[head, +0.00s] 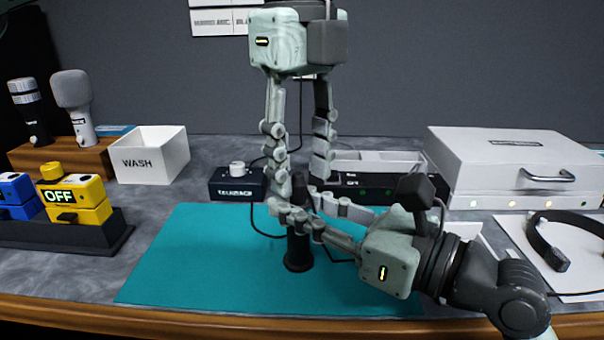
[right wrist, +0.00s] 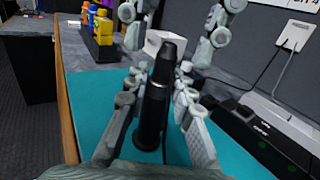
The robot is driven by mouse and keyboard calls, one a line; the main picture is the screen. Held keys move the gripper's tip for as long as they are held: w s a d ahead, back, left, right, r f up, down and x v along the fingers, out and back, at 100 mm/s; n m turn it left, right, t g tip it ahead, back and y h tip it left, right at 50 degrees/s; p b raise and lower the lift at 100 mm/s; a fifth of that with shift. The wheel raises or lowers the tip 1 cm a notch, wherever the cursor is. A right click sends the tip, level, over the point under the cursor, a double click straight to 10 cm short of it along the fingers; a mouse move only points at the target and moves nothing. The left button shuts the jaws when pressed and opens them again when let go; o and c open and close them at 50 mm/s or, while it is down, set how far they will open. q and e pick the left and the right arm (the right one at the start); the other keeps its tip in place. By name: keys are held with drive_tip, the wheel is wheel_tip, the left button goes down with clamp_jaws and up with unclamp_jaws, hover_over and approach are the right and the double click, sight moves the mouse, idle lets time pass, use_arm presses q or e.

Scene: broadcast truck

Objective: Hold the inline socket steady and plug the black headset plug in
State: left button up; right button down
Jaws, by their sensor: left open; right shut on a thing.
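A black upright cylinder stands on the teal mat; I take its thicker lower body (head: 298,255) to be the inline socket, and it also shows in the right wrist view (right wrist: 152,120). A narrower black piece (right wrist: 166,62), seemingly the headset plug, rises straight from its top, with a pale ring at the join. Whether it is fully seated cannot be told. My right gripper (head: 292,215) comes from the right and is shut around the socket. My left gripper (head: 300,190) points down from above, open, its fingers on either side of the upper piece.
The teal mat (head: 190,265) is mostly clear on the left. Behind are a white WASH bin (head: 150,158), a TALKBACK box (head: 237,185) and a black unit with green lights (head: 375,185). A white case (head: 510,160) and headset (head: 548,245) lie right. Thin cables run behind the socket.

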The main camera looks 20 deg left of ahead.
sight(300, 175)
use_arm(q)
wheel_tip(300, 175, up, 10)
idle(0.3)
drive_tip(key=shift+a, duration=0.1)
use_arm(e)
drive_tip(key=c, duration=1.2)
unclamp_jaws()
drive_tip(key=shift+d, duration=0.1)
